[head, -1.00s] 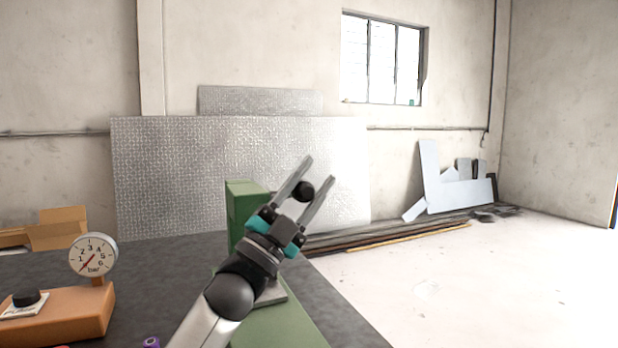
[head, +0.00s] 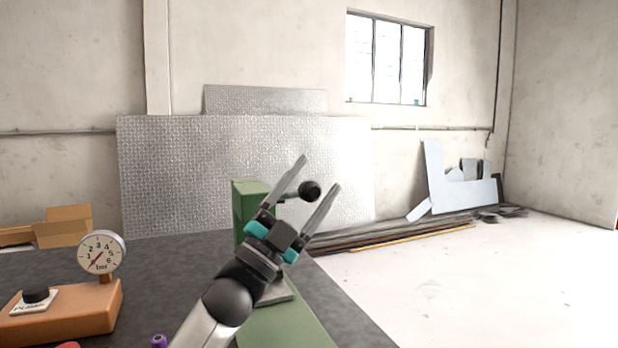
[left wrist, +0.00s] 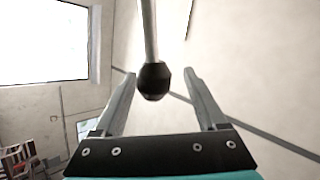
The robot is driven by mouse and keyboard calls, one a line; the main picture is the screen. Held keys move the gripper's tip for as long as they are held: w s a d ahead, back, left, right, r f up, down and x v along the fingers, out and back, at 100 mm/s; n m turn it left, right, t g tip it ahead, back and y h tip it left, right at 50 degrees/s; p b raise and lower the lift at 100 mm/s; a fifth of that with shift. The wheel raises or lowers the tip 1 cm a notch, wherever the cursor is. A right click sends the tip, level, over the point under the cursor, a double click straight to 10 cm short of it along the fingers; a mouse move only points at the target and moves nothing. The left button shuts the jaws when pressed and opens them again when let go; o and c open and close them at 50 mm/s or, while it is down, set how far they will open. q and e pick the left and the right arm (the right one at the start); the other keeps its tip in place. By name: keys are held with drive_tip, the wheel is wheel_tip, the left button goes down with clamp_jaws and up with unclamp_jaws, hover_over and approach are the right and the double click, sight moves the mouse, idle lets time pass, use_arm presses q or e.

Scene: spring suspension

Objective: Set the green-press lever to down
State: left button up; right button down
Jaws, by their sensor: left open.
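The green press (head: 246,200) stands on the dark table, partly hidden behind my left gripper. Its lever ends in a black ball knob (head: 310,191) at the upper right of the press. My left gripper (head: 322,171) is open, and in the head view the knob appears between its two fingers. In the left wrist view the grey lever rod (left wrist: 149,32) comes down from the top and the black knob (left wrist: 154,81) hangs between the open fingertips, touching neither finger visibly. My right gripper is not in view.
An orange pump base (head: 75,312) with a black button and a pressure gauge (head: 101,252) stands left on the dark table (head: 190,262). A purple item (head: 159,341) lies at the front edge of view. Open floor lies to the right.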

use_arm(q)
drive_tip(key=v, duration=0.7)
drive_tip(key=shift+s+a, duration=0.1)
drive_tip(key=shift+a, duration=0.25)
